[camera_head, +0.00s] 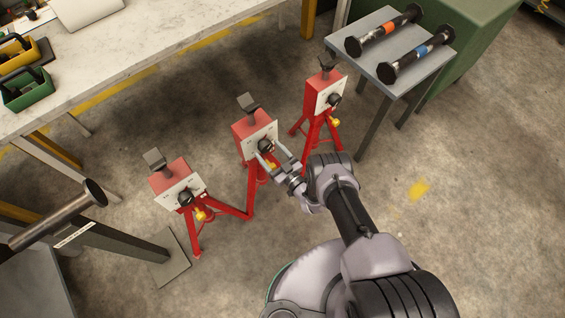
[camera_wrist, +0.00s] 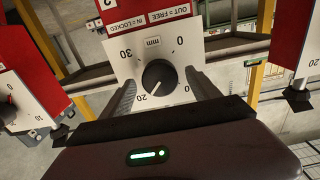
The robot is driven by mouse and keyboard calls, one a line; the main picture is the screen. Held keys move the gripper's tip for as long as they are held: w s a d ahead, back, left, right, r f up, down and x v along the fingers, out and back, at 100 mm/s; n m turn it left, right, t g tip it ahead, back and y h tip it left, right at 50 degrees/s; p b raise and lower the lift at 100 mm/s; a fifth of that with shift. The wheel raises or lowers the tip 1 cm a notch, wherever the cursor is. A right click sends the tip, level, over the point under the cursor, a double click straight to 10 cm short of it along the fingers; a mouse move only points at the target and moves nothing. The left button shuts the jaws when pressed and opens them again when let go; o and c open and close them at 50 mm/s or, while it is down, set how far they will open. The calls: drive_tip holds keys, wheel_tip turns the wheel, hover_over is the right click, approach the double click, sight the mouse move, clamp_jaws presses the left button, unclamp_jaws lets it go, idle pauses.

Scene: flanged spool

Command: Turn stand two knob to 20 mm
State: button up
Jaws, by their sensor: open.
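Stand two is the middle red stand (camera_head: 247,126), with a white dial panel on its front. In the wrist view the dial plate (camera_wrist: 120,68) is marked in mm with 0, 10, 20 and 30. Its black knob (camera_wrist: 160,77) has a white pointer line aimed down and slightly left, near the 20 side; the exact reading is hard to tell. My gripper (camera_head: 269,150) is at the front of this stand. In the wrist view its open fingers stand on either side of the knob, with gaps showing. A sign above reads "OUT = FREE" and "IN = LOCKED".
Similar red stands are at left (camera_head: 170,176) and right (camera_head: 322,93). Yellow handles (camera_head: 200,214) sit below the dials. A grey table (camera_head: 390,75) at the upper right holds two spools (camera_head: 384,30). A workbench (camera_head: 150,35) runs behind. A metal bar (camera_head: 55,218) is at left.

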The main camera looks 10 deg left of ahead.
drive_tip(key=v, duration=1.5)
drive_tip(key=shift+s+d+b, duration=0.15)
drive_tip(key=shift+s+b, duration=0.05)
drive_tip(key=shift+b, duration=0.25)
